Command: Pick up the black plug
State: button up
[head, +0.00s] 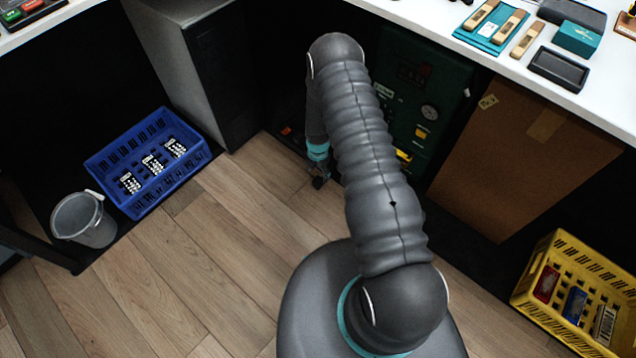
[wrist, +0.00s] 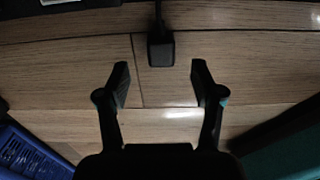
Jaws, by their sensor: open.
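The black plug (wrist: 160,52) lies on the wooden floor in the wrist view, with a dark cord running from it to the top edge of the picture. My gripper (wrist: 160,82) is open and empty. Its two fingers are spread on either side of the line to the plug, and the plug is just beyond the fingertips, roughly centred between them. In the head view my gripper (head: 318,182) is low near the floor under the desk, partly hidden by my arm. I cannot make out the plug in the head view.
A blue crate (head: 118,192) with several striped items and a grey bin (head: 84,220) stand left. A green cabinet with a gauge (head: 428,112) and a brown cardboard box (head: 515,160) stand right of my arm. A yellow crate (head: 560,245) is at lower right. Open wooden floor lies left.

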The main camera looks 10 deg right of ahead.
aim_at(318, 180)
jog(key=shift+s+f, duration=0.1)
jog(key=shift+f, duration=2.9)
jog(key=c, duration=1.2)
